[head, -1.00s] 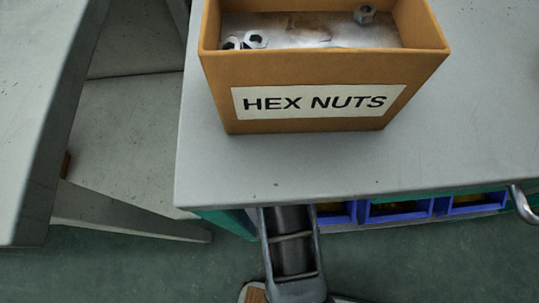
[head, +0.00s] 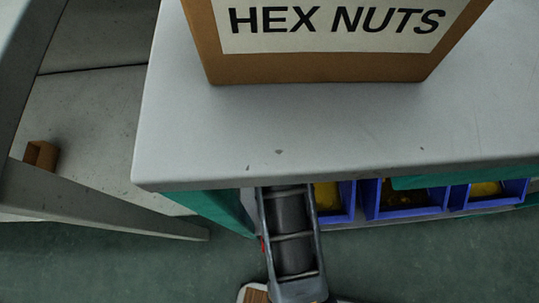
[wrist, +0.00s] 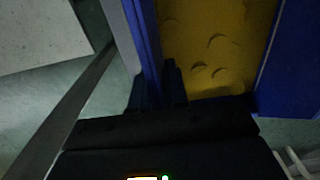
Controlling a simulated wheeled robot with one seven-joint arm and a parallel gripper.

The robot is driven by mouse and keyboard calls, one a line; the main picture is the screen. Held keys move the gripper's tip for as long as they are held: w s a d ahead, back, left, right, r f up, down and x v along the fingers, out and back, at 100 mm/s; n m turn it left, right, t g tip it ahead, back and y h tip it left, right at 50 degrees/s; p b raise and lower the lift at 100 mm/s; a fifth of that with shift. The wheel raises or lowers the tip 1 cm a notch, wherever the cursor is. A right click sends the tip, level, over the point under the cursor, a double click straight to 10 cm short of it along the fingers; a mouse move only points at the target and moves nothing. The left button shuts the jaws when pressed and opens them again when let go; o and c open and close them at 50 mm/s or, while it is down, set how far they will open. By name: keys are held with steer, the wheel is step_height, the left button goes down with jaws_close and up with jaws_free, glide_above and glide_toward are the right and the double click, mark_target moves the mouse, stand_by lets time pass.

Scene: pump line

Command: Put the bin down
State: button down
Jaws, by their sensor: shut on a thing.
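In the wrist view, a blue bin (wrist: 148,40) with yellow contents fills the upper right. My gripper (wrist: 155,92) is shut on its left wall, one dark finger on each side. In the head view, my arm reaches under the edge of the grey worktop, and my fingertips are hidden there. A blue bin with yellow contents (head: 347,205) shows just right of the arm under the worktop. I cannot tell whether it is the held one. What lies beneath the held bin is hidden.
A brown box labelled HEX NUTS (head: 310,68) stands on the grey worktop (head: 215,140). More blue bins (head: 405,211) sit in a row beneath it, to the right. A grey bench leg (head: 110,207) and a small brown block (head: 41,155) are at left.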

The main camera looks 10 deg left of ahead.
steer(key=shift+f+b, duration=0.6)
steer(key=c, duration=1.1)
jaws_free()
steer(key=shift+o, duration=0.2)
